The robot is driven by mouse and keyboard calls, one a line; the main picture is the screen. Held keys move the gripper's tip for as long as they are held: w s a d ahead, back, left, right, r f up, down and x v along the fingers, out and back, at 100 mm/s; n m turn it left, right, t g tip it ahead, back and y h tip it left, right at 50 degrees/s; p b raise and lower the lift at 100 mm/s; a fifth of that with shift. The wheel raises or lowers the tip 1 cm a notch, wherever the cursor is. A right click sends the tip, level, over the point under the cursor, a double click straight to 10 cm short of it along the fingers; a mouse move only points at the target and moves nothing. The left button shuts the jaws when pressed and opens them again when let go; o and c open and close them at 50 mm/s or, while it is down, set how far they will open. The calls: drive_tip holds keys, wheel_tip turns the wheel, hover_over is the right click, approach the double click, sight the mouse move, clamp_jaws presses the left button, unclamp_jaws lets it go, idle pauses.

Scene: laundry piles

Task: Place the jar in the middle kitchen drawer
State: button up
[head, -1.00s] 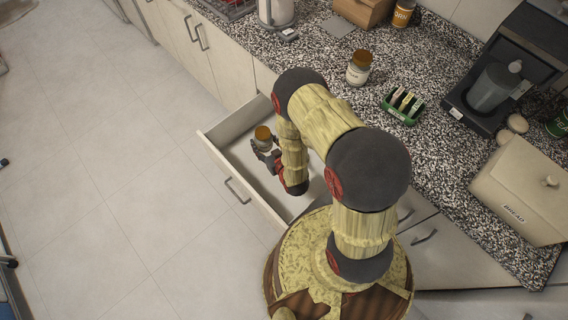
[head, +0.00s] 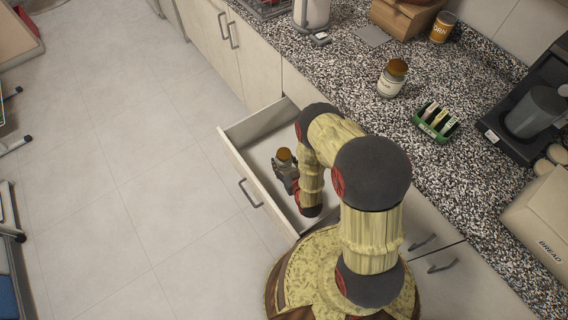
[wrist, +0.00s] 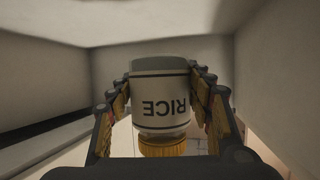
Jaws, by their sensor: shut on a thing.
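The jar (head: 284,157) has a brown-orange lid and is held in my gripper (head: 285,172). In the wrist view the jar (wrist: 161,98) is labelled RICE and appears upside down in the picture, with its lid at the bottom. My gripper (wrist: 163,100) has a finger on each side of it and is shut on it. The open drawer (head: 240,160) lies under the counter, and the jar is over or inside it. I cannot tell whether the jar touches the drawer floor. The drawer's near right part is hidden by my arm.
On the speckled counter stand another lidded jar (head: 391,80), a green holder (head: 436,122) with packets, a coffee machine (head: 535,115), a bread box (head: 545,215) and an orange-labelled can (head: 443,27). Closed cabinet doors flank the drawer. The tiled floor (head: 130,170) at left is clear near the drawer.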

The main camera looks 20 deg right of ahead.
drive_tip(key=shift+w+r, duration=0.1)
drive_tip(key=shift+f+b, duration=0.3)
drive_tip(key=shift+f, duration=0.1)
drive_tip(key=shift+f, duration=0.25)
drive_tip(key=o, duration=1.6)
drive_tip(key=shift+o, duration=0.2)
